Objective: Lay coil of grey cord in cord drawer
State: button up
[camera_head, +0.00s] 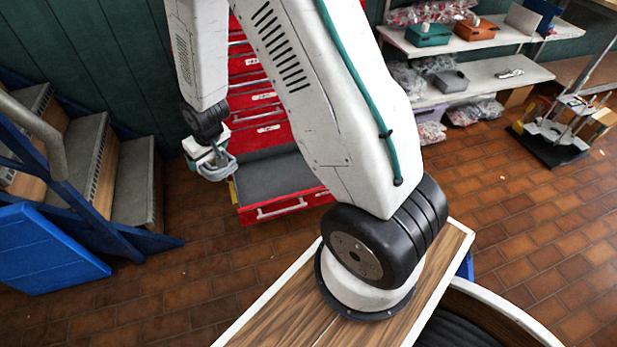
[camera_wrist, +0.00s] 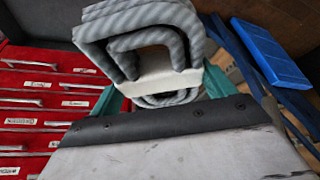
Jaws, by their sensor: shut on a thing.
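The coil of grey cord (camera_wrist: 190,18) is a squarish bundle with a pale band round it. My gripper (camera_wrist: 160,88) is shut on it at the band, with teal fingers on both sides. In the head view my gripper (camera_head: 208,155) hangs with the coil (camera_head: 221,172) by the left side of an open drawer (camera_head: 270,178) low in the red cabinet. The drawer has a grey floor, red front and pale handle. The part of its floor that shows is bare; my arm hides its right part. In the wrist view a dark grey surface (camera_wrist: 35,18) shows at upper left.
The other drawers of the red cabinet (camera_wrist: 45,105) look shut. Steps with a blue frame (camera_head: 75,195) and a blue panel (camera_head: 45,248) stand at left. Shelves (camera_head: 480,75) with boxes and bags stand at back right. Brick floor (camera_head: 190,265) is clear before the drawer.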

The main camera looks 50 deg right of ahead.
aim_at(295, 186)
jog(key=z, duration=0.95)
jog(key=i, duration=0.1)
